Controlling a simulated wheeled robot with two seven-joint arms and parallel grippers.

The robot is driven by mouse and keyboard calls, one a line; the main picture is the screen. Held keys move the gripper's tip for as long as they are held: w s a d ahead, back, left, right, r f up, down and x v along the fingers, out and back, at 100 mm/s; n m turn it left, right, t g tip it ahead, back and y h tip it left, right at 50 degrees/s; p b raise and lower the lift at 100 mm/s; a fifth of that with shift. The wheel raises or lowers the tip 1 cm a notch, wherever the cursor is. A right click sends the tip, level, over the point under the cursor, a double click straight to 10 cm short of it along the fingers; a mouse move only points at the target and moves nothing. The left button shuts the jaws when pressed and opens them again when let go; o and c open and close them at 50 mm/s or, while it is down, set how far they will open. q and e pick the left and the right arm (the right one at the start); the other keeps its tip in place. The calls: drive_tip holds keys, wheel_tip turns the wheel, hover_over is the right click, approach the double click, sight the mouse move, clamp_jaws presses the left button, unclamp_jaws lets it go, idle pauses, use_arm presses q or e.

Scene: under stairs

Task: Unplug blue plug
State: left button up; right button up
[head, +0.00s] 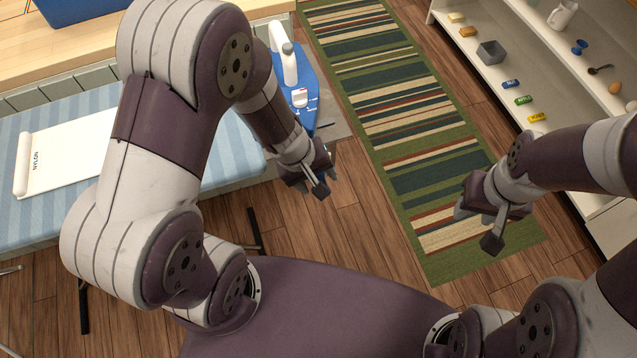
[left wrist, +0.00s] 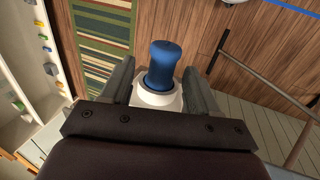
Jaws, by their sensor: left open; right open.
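A blue plug (left wrist: 164,62) with a rounded, waisted body shows in the left wrist view. It stands on a round white base (left wrist: 158,98), partly hidden by my gripper mount. My left gripper (left wrist: 158,72) is open, with one finger on each side of the plug and visible gaps; I cannot tell whether either touches it. My right gripper (head: 478,227) is open and empty above the striped rug.
An ironing board (head: 225,165) with a white NYLON sheet (head: 75,150) is at left. A blue-and-white iron (head: 300,98) is near its end. A striped rug (head: 400,110) covers the middle floor. A white shelf (head: 480,75) with several small items stands at right.

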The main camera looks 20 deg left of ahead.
use_arm(q)
drive_tip(key=shift+s+d+f, duration=0.1)
drive_tip(key=shift+s+f, duration=0.05)
drive_tip(key=shift+f, duration=0.65)
drive_tip(key=shift+w+d, duration=0.1)
drive_tip(key=shift+w, duration=0.1)
drive_tip(key=shift+s, duration=0.1)
clamp_jaws()
idle(0.8)
